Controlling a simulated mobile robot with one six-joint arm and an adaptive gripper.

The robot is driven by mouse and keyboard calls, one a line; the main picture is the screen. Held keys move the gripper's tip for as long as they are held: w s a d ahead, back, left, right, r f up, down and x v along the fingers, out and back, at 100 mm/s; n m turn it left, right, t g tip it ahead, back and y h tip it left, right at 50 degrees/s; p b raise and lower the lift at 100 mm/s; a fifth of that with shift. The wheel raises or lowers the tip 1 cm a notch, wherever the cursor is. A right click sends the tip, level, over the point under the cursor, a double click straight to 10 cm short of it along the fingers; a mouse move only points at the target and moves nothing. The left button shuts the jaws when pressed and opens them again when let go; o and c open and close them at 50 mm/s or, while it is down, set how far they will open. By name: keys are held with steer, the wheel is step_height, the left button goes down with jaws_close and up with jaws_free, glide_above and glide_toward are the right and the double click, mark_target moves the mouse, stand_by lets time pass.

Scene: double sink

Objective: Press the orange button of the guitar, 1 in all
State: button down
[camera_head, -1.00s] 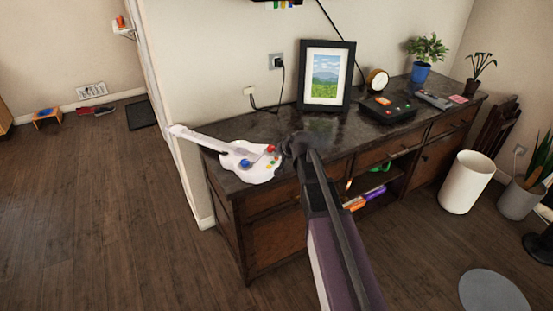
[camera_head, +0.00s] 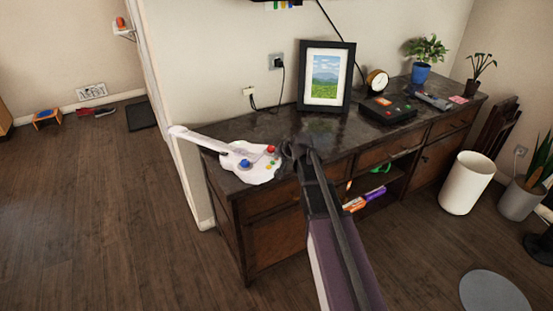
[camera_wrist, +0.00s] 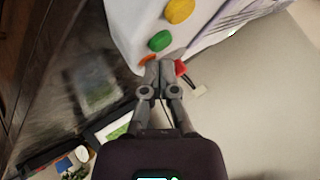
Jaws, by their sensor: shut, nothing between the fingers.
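The white toy guitar (camera_head: 232,166) lies at the left end of the dark counter, its neck pointing left. In the wrist view its white body (camera_wrist: 128,22) fills the top. The orange button (camera_wrist: 146,58) shows there at the body's edge, partly hidden by my fingertips. Green (camera_wrist: 160,40), yellow (camera_wrist: 179,10) and red (camera_wrist: 181,67) buttons are near it. My gripper (camera_head: 286,154) is shut and empty, just right of the guitar. In the wrist view my fingertips (camera_wrist: 161,70) overlap the orange button; I cannot tell whether they touch it.
A framed picture (camera_head: 325,88) stands behind my gripper on the counter. A black device (camera_head: 389,108), a clock (camera_head: 377,80) and a potted plant (camera_head: 420,74) stand farther right. A white bin (camera_head: 466,183) is on the floor. The floor at left is largely clear.

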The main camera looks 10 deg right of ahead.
mark_target(276, 160)
steer(key=shift+r, duration=0.15)
steer(key=shift+r+p, duration=0.75)
steer(key=shift+p, duration=0.1)
steer(key=shift+r+p, duration=2.5)
steer(key=s+r+n+g+h+p, duration=0.1)
steer(key=s+n+g+h+p, duration=0.2)
steer(key=s, duration=2.5)
steer(key=n+g+p, duration=0.1)
steer(key=g+p, duration=0.3)
steer(key=g, duration=0.1)
steer(key=shift+s+r+h, duration=0.25)
steer(key=shift+s+h, duration=0.1)
steer(key=shift+h, duration=0.05)
